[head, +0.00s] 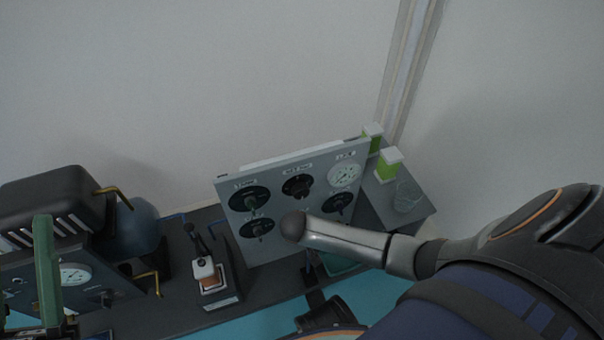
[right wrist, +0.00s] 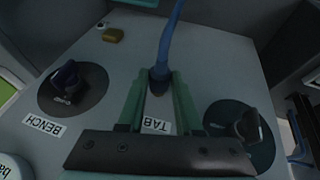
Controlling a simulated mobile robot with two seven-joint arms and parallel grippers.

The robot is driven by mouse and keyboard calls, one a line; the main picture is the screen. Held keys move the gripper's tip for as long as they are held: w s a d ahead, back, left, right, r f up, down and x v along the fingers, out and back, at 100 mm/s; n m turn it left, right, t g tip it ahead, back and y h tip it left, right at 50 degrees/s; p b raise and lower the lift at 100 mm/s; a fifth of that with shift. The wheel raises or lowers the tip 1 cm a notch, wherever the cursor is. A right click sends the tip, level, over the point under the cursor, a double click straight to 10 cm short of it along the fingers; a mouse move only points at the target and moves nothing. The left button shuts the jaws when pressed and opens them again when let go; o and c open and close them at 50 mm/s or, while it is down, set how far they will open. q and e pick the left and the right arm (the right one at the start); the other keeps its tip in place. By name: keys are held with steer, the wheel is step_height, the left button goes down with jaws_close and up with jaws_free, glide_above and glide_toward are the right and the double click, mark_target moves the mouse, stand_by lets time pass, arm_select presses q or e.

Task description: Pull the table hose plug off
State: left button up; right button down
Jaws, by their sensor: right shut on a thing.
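The table hose plug (right wrist: 160,74) is a small dark fitting on the grey panel, above a label reading "TAB" in the right wrist view. A blue hose (right wrist: 170,35) runs from it to the top edge. My right gripper (right wrist: 160,84) has its green fingers shut on the plug from both sides. I cannot tell whether the plug is still seated in the panel. In the head view my right arm hides the plug and right gripper. A green finger of my left gripper (head: 42,262) stands upright at the lower left, with a sliver of the other at the edge.
The grey panel (head: 283,178) carries several black knobs and a round gauge (head: 344,176). A knob marked BENCH (right wrist: 68,82) and another knob (right wrist: 246,126) flank my right fingers. A dark machine (head: 60,205), a small stand (head: 207,275) and a glass beaker (head: 407,196) stand nearby.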

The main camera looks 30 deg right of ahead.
steer(key=s+p, duration=0.1)
steer(key=s+a+p, duration=0.1)
steer(key=s+p, duration=0.1)
steer(key=shift+s+f, duration=0.1)
steer(key=shift+s, duration=0.2)
steer(key=c, duration=0.6)
jaws_free()
steer(key=shift+d, duration=0.1)
steer(key=shift+w, duration=0.1)
steer(key=shift+r, duration=0.2)
